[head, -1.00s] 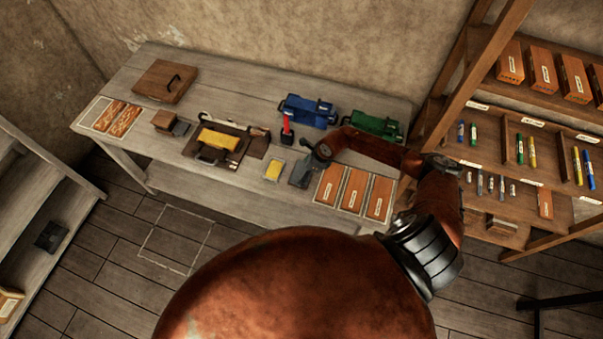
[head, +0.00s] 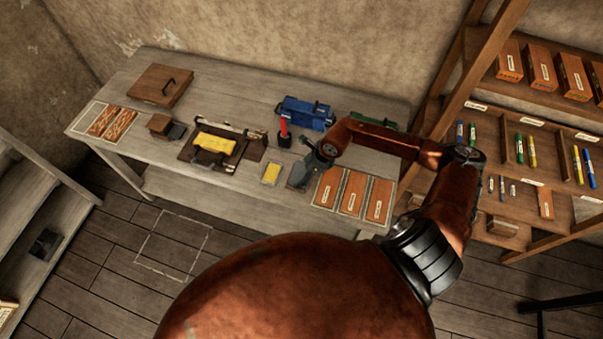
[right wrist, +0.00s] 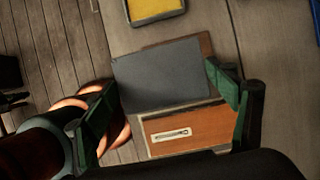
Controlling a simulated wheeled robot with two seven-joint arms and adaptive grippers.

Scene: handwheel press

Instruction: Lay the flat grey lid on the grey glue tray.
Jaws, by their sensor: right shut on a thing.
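The flat grey lid (right wrist: 165,75) lies between the green fingers of my right gripper (right wrist: 160,78), which is shut on it. In the head view the lid (head: 300,173) is a small dark grey plate at the tip of the right gripper (head: 318,160), over the front right part of the bench. A brown edge shows under the lid in the right wrist view; the height between them is unclear. The grey glue tray (head: 271,173), filled with yellow, sits just left of the lid. It also shows at the top of the right wrist view (right wrist: 157,18). My left gripper is not in view.
A red-handled tool (head: 284,130) and a blue case (head: 305,112) stand behind the tray. Shelves (head: 520,130) stand at the right.

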